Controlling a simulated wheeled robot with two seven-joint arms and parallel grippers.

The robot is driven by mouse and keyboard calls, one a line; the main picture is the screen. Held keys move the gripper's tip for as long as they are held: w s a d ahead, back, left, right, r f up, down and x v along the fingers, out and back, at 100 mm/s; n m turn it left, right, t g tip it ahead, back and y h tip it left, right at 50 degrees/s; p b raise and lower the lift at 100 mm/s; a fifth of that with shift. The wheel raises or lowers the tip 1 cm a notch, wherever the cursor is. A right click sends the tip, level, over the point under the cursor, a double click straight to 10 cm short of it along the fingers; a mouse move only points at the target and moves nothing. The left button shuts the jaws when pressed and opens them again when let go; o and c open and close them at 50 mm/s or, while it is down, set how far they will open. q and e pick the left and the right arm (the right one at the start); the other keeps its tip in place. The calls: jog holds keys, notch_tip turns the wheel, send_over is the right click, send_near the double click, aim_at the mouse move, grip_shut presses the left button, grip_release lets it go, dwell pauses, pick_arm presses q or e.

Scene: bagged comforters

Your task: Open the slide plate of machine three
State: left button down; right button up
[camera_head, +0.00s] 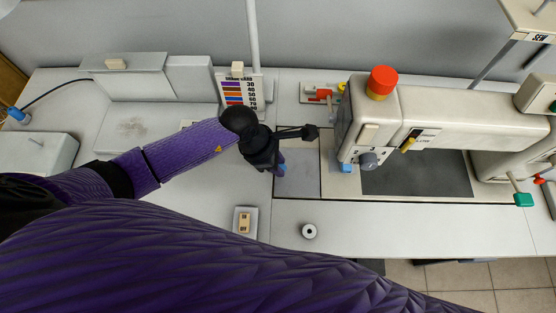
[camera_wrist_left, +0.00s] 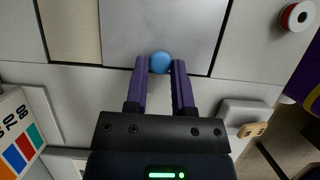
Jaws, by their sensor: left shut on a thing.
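The sewing machine (camera_head: 420,105) stands right of centre in the head view, with a red button (camera_head: 382,82) on its top left. The light grey slide plate (camera_head: 300,188) lies in the bed left of the needle head; it fills the upper middle of the left wrist view (camera_wrist_left: 165,25). Its blue knob (camera_wrist_left: 160,61) sits near the plate's edge. My left gripper (camera_head: 280,168) is over the plate, with its purple fingers either side of the knob in the left wrist view (camera_wrist_left: 160,70). It is shut on the knob. My right gripper is out of view.
An ON/OFF switch box (camera_head: 244,221) and a small white spool (camera_head: 309,231) with a dark centre sit along the front of the table. A colour-striped card (camera_head: 240,91) stands behind. The dark grey bed panel (camera_head: 415,174) lies under the machine arm.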

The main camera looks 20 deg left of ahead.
pick_arm(q)
jog(key=a, duration=0.2)
jog(key=s+a, duration=0.1)
jog(key=a, duration=0.1)
jog(key=s+a, duration=0.1)
jog(key=a, duration=0.2)
jog(key=shift+a, duration=0.1)
jog(key=shift+c, duration=2.3)
grip_release()
jog(key=p+v, duration=0.3)
jog(key=v, duration=0.7)
